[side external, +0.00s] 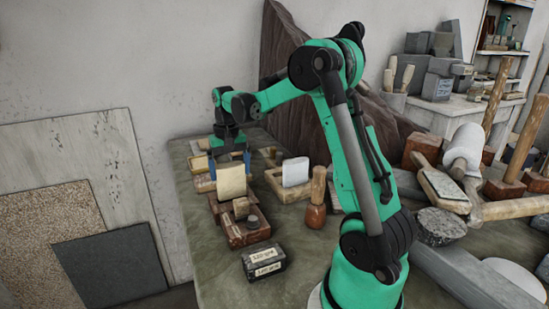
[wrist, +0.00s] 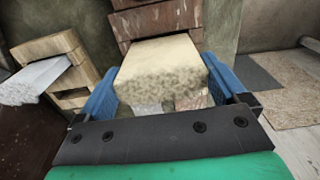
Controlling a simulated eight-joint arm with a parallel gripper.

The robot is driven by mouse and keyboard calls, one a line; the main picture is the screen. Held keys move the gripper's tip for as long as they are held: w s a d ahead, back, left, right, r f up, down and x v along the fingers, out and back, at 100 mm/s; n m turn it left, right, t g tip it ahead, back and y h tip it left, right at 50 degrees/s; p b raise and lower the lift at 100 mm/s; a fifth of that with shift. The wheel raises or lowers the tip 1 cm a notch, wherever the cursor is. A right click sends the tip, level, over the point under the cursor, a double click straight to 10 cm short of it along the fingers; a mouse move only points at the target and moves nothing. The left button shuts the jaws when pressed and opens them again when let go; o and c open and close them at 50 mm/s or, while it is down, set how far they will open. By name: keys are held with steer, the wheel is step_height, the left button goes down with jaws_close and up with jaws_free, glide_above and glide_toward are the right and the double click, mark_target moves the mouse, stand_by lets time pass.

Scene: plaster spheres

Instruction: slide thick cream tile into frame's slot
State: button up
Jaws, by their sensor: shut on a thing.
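The thick cream tile (side external: 231,181) is pale with a rough edge; in the wrist view the tile (wrist: 158,62) fills the middle. My gripper (side external: 232,160) has blue fingers on either side of it; the wrist view shows my gripper (wrist: 160,70) shut on it. In the wrist view a reddish-brown frame (wrist: 155,20) shows beyond the tile. The tile hides any slot behind it, and I cannot tell whether it touches the frame.
A pale wooden frame (side external: 276,187) with a white tile (side external: 295,171) stands to the right; the white tile (wrist: 38,78) shows left in the wrist view. A mallet (side external: 316,198), a dark labelled block (side external: 263,260) and small blocks stand nearby.

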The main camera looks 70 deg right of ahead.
steer(key=shift+f, duration=1.25)
steer(key=o, duration=1.2)
steer(key=shift+c, duration=0.2)
steer(key=shift+r, duration=2)
steer(key=shift+a, duration=0.1)
steer(key=s+a+r+n+t, duration=0.1)
steer(key=s+a+n+t, duration=0.2)
steer(key=a, duration=0.7)
steer(key=s+a+r+n+t, duration=0.1)
steer(key=s+a+n+t, duration=0.2)
steer(key=a+n, duration=0.3)
steer(key=a+t, duration=0.1)
steer(key=a, duration=0.3)
steer(key=shift+a+r, duration=0.15)
steer(key=shift+r, duration=0.2)
